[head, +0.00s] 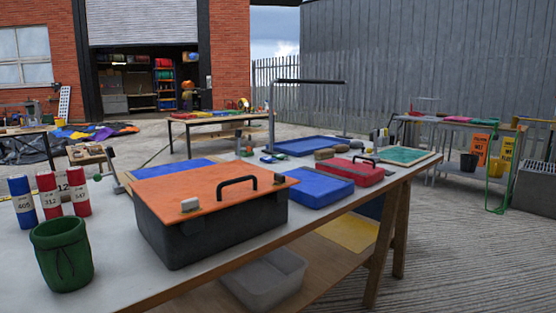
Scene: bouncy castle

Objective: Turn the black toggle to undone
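I cannot clearly pick out the black toggle. A small dark upright piece (111,156) stands at the left of the table, behind the canisters, beside a small green knob; it is too small to tell what it is or how it is set. A green pouch or pot (62,255) with dark cord-like lines stands at the near left. Neither of my grippers is in view.
The grey worktable (120,272) also holds red and blue canisters (22,200), a blue case (319,187), a red case (354,171), a blue tray (308,143) and a green mat (405,155). A clear bin (265,280) is on the shelf below. Paved ground is open at right.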

